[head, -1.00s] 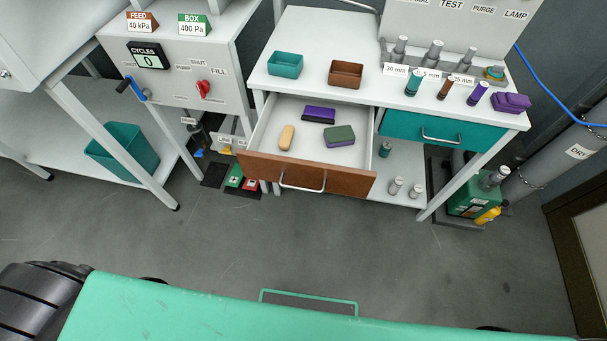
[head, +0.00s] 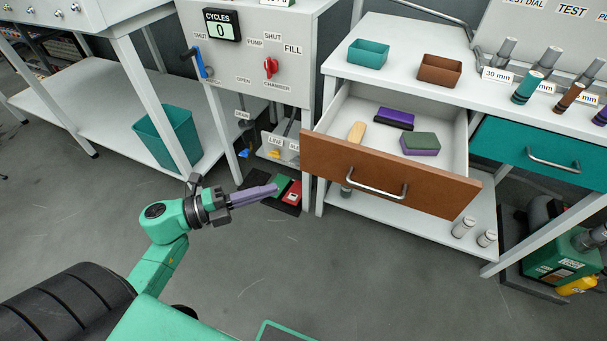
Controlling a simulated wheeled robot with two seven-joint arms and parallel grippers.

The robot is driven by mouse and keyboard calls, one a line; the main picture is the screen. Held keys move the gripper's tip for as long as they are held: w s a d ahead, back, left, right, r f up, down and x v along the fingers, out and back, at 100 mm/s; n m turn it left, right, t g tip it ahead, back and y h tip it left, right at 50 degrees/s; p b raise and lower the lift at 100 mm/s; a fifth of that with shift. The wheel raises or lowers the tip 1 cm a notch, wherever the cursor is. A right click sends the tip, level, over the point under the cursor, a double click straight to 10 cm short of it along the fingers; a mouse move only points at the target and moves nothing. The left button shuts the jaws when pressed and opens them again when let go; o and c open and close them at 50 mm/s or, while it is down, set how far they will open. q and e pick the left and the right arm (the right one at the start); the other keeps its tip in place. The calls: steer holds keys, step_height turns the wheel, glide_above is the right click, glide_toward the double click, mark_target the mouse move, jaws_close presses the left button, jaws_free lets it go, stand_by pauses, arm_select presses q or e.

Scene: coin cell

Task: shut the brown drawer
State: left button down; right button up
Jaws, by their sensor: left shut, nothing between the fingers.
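The brown drawer (head: 383,173) stands pulled open from the white bench, with a silver bar handle (head: 365,186) on its front. Inside lie a purple and black block (head: 394,118), a green and purple block (head: 420,144) and a tan rounded piece (head: 356,132). My left gripper (head: 273,189) is in the head view, to the left of the drawer front and apart from it. Its fingers are shut and empty, pointing right. My right gripper is out of view.
A teal drawer (head: 541,155) beside it on the right is shut. A teal tray (head: 368,53) and a brown tray (head: 440,69) stand on the bench top. A control cabinet (head: 262,45) is at the left. The floor (head: 350,270) before the drawer is clear.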

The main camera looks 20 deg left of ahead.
mark_target(324, 163)
arm_select(q)
steer(key=x, duration=0.3)
steer(key=w+a+x, duration=0.1)
steer(key=x, duration=0.3)
steer(key=w+x, duration=0.1)
steer(key=x, duration=0.3)
steer(key=shift+a, duration=0.4)
steer(key=shift+w, duration=0.25)
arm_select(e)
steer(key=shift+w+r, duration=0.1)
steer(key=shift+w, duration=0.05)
